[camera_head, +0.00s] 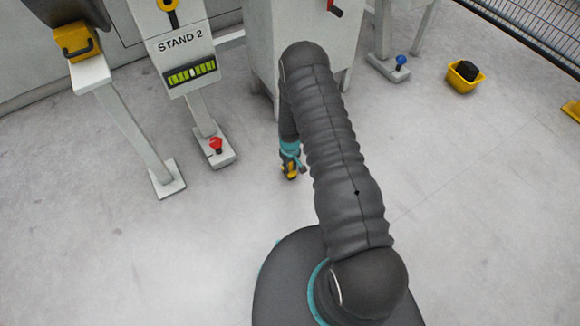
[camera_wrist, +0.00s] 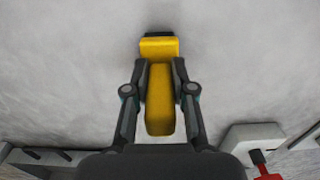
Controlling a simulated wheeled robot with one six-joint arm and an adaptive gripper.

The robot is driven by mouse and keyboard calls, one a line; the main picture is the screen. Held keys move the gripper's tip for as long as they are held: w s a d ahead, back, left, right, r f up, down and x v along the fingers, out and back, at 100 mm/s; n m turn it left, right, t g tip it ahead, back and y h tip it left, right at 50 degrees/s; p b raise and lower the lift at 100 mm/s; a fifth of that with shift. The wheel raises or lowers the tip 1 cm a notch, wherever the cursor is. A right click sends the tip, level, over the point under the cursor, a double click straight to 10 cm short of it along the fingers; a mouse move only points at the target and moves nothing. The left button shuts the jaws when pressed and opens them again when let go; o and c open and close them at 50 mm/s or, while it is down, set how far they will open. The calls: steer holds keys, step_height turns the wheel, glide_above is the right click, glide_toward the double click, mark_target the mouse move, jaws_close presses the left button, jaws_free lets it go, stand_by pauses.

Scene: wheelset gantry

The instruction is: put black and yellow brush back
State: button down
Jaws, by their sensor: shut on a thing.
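My gripper (camera_wrist: 160,98) is shut on the black and yellow brush (camera_wrist: 159,112). In the wrist view the brush's yellow handle lies between the two fingers. Its wider yellow head with a black edge points away from me, over bare floor. In the head view my gripper (camera_head: 291,166) is near the middle, and a small yellow part of the brush (camera_head: 291,173) shows at its end. The rest of the brush is hidden there by the gripper.
The Stand 2 post (camera_head: 180,50) with a green gauge and red knob (camera_head: 216,144) stands left. A yellow box (camera_head: 76,42) sits on a bracket beside it. A yellow bin (camera_head: 462,77) holding a dark thing is on the floor at upper right.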

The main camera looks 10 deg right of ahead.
steer(key=shift+f, duration=0.2)
steer(key=c, duration=1)
jaws_free()
steer(key=shift+r, duration=0.1)
